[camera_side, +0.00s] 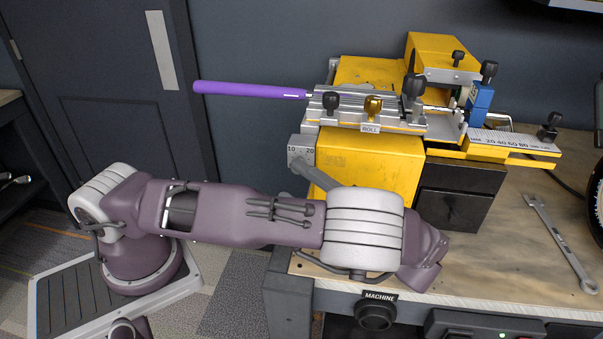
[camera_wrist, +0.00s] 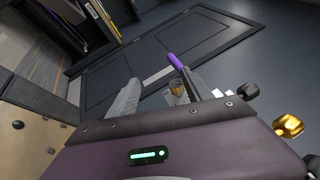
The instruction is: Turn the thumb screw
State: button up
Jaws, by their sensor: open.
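A gold thumb screw (camera_side: 373,105) stands upright on the machine's top clamp, just above the ROLL label (camera_side: 370,128). In the wrist view the gold thumb screw (camera_wrist: 288,126) is at the right, outside the fingers. My gripper (camera_wrist: 161,80) is open, with its two grey fingers apart. A small dull brass-coloured piece (camera_wrist: 178,91) shows between them in the picture; I cannot tell its distance or whether it is another screw. In the side view my arm lies low along the machine's front and hides the fingers.
A purple grip (camera_side: 250,90) sticks out left from the clamp. Black knobs (camera_side: 331,103) and (camera_side: 415,86) flank the gold screw. The yellow machine (camera_side: 370,160) stands on the bench (camera_side: 510,250). A wrench (camera_side: 562,243) lies at the right. A door (camera_wrist: 150,60) is beyond.

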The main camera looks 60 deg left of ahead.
aim_at(297, 174)
jog(key=shift+s+d+f, duration=0.1)
jog(key=shift+s+f, duration=0.15)
jog(key=shift+f, duration=0.4)
